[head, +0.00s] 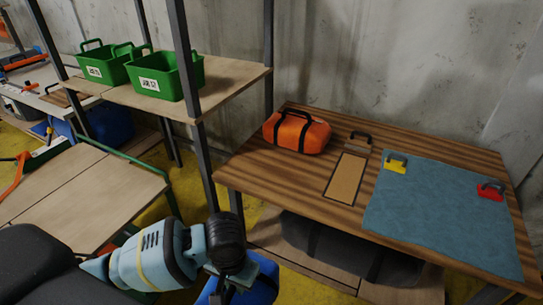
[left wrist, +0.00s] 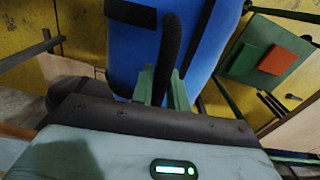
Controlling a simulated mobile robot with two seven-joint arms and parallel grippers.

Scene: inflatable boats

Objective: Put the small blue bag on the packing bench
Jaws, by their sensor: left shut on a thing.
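My left gripper (head: 238,270) is low in front of the packing bench (head: 240,178), left of its middle. It is shut on the black handle of the small blue bag (head: 264,290), which hangs below it and is partly cut off by the picture's bottom edge. In the left wrist view the fingers (left wrist: 163,92) pinch the handle, with the blue bag (left wrist: 208,50) beyond them. The bench has a striped wooden top. My right gripper is not in view.
On the bench are an orange bag (head: 297,132), a brush-like tool (head: 359,140) by a tan panel (head: 346,179), and a blue mat (head: 440,215) with yellow and red items. A dark bag (head: 350,250) lies beneath. A shelf post (head: 190,90) and green bins (head: 166,82) stand left.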

